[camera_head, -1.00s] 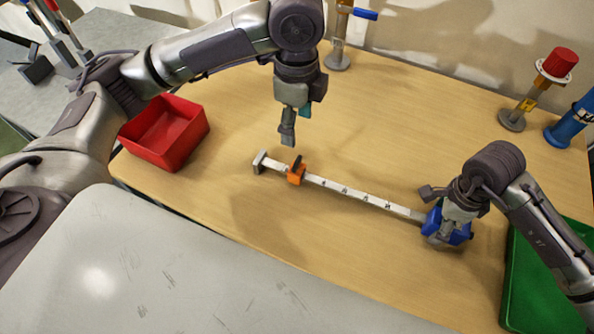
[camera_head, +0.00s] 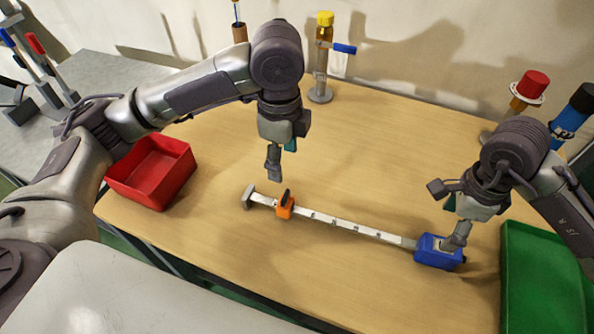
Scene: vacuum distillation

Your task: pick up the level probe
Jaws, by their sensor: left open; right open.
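The level probe (camera_head: 345,223) lies on the wooden table. It is a long pale bar with dark marks, a grey end piece at the left, an orange slider (camera_head: 284,205) and a blue block (camera_head: 438,252) at the right end. My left gripper (camera_head: 274,172) is open and points down above the table, just behind the orange slider, apart from it. My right gripper (camera_head: 450,222) is open above the blue block. One of its fingers overlaps the block in the picture; I cannot tell whether they touch.
A red bin (camera_head: 150,172) stands at the table's left edge and a green tray (camera_head: 540,280) at the right. A stand with a yellow top (camera_head: 321,60), a red-capped stand (camera_head: 528,88) and a blue cylinder (camera_head: 574,115) are at the back.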

